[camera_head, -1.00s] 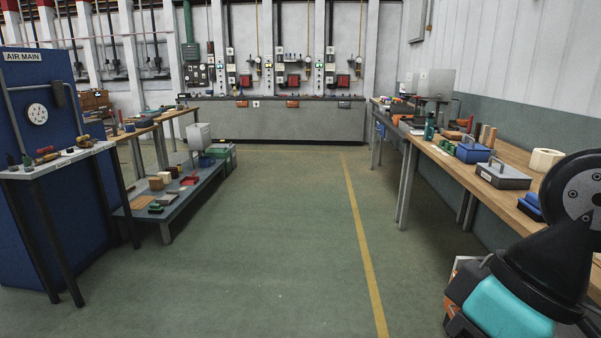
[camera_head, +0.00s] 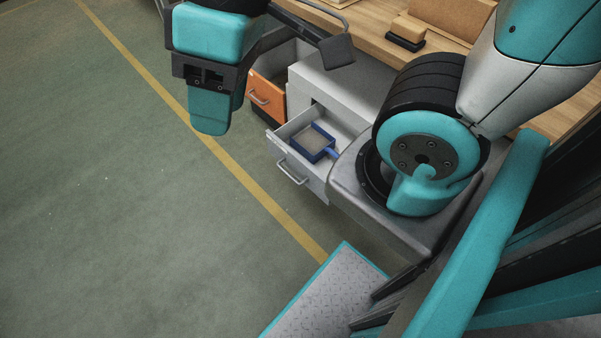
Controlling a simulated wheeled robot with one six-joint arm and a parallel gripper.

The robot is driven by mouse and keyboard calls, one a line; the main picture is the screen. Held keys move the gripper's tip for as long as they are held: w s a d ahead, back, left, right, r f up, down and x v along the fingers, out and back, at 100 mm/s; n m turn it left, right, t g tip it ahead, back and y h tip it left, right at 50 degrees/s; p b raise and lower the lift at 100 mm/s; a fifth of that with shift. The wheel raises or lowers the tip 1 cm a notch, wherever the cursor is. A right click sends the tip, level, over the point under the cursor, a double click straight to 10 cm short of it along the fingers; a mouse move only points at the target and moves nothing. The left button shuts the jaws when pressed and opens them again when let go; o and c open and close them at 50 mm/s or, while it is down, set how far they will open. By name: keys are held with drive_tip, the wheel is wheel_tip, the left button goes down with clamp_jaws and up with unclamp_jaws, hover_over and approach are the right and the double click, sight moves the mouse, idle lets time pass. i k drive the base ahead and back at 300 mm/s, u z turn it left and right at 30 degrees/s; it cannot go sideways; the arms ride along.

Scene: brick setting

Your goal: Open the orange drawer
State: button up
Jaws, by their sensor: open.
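The orange drawer (camera_head: 266,98) has an orange front with a metal bar handle. It is at upper centre, beside a grey-white cabinet. A grey wall and dark hollow show behind its front, so it appears to stand at least partly out; my arm hides part of it, and how far out is unclear. My gripper (camera_head: 275,78) hangs over this area from the top edge, open, with teal and dark parts left of the drawer and a dark pad to its upper right. Nothing shows between its jaws. Contact with the handle cannot be made out.
Green floor with a yellow line (camera_head: 245,178) is clear at left.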

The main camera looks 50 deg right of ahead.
sight(287, 80)
drive_tip(key=u, duration=0.6)
drive_tip(key=i, duration=4.2)
drive_tip(key=z, duration=3.95)
